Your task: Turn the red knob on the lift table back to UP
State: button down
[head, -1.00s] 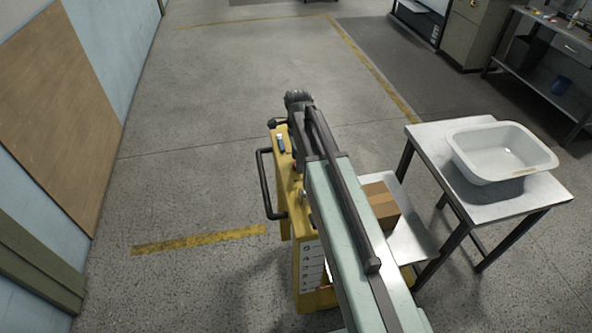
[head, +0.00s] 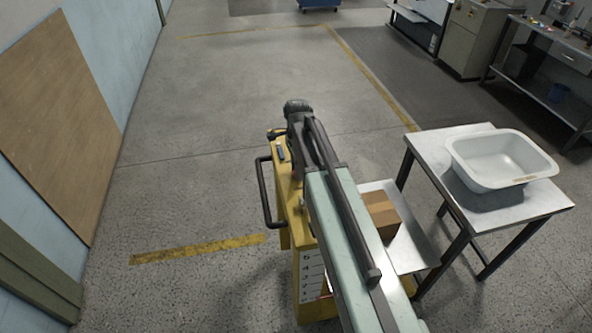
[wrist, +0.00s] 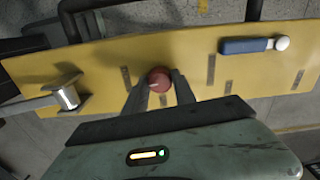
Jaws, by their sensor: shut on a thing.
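The red knob (wrist: 159,79) shows in the wrist view on the yellow top (wrist: 100,60) of the lift table. My gripper (wrist: 159,88) is shut on the red knob, one finger on each side of it. The knob has a pale mark on its face; I cannot read any label beside it. Dark marks lie on the yellow top around the knob. In the head view my arm hides the knob, and the yellow lift table (head: 310,280) stands under my arm.
A blue-handled lever (wrist: 248,45) lies to the right of the knob, and a metal roller bracket (wrist: 68,96) to its left. A cardboard box (head: 381,212) rests on the lift table's platform (head: 408,245). A white tub (head: 500,160) sits on a side table (head: 440,150) at right. Open floor lies beyond.

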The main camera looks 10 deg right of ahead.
jog(key=n, duration=0.8)
jog(key=shift+n, duration=0.4)
jog(key=n, duration=0.4)
jog(key=shift+n, duration=1.9)
jog(key=shift+w, duration=0.1)
jog(key=c, duration=1)
grip_release()
